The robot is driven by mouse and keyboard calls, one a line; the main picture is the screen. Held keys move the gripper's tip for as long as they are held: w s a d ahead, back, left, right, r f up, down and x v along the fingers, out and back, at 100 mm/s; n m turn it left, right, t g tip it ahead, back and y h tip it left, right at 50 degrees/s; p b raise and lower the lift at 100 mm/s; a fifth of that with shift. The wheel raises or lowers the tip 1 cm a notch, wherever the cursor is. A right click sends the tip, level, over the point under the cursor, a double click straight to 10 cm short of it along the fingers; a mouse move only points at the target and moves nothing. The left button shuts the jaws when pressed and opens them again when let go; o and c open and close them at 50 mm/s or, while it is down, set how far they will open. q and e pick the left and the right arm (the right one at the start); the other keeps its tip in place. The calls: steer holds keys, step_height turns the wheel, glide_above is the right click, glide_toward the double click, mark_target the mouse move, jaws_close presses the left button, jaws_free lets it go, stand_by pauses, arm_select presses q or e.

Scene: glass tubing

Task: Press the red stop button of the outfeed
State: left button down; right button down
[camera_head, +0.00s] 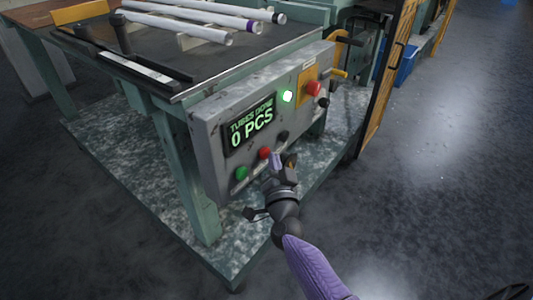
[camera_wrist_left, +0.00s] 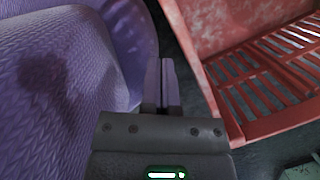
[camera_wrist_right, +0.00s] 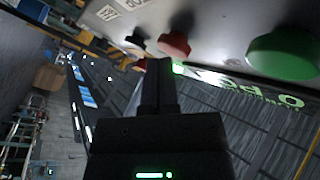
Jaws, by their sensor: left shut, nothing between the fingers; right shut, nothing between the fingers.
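The outfeed's grey control panel (camera_head: 212,130) faces me in the head view. Low on it are a green button (camera_head: 241,173) and a red button (camera_head: 265,153); a larger red button (camera_head: 313,88) sits on a yellow plate at the upper right. My right gripper (camera_head: 289,159) is shut and empty, just in front of the lower red button. In the right wrist view its fingertips (camera_wrist_right: 158,64) lie just below that red button (camera_wrist_right: 174,44), with the green button (camera_wrist_right: 283,55) to the right. Contact cannot be told. My left gripper (camera_wrist_left: 160,62) is shut and empty, away from the panel.
The panel's display (camera_head: 250,125) reads "TUBES DONE 0 PCS". A green lamp (camera_head: 288,96) is lit. A black knob (camera_head: 282,137) sits beside the lower red button. Glass tubes (camera_head: 185,27) lie on the table above. A red slatted crate (camera_wrist_left: 265,75) is beside my left gripper.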

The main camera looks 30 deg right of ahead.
arm_select(q)
steer(key=shift+w, duration=0.15)
steer(key=shift+w+f, duration=0.1)
steer(key=shift+w, duration=0.25)
arm_select(e)
steer(key=shift+w, duration=0.15)
arm_select(q)
steer(key=shift+s, duration=0.55)
arm_select(e)
steer(key=shift+w+a, duration=0.15)
steer(key=shift+w, duration=0.15)
arm_select(q)
steer(key=shift+w, duration=0.1)
steer(key=shift+w+r+p, duration=0.3)
steer(key=shift+w, duration=0.25)
arm_select(e)
steer(key=shift+s+d, duration=0.3)
steer(key=shift+s, duration=0.55)
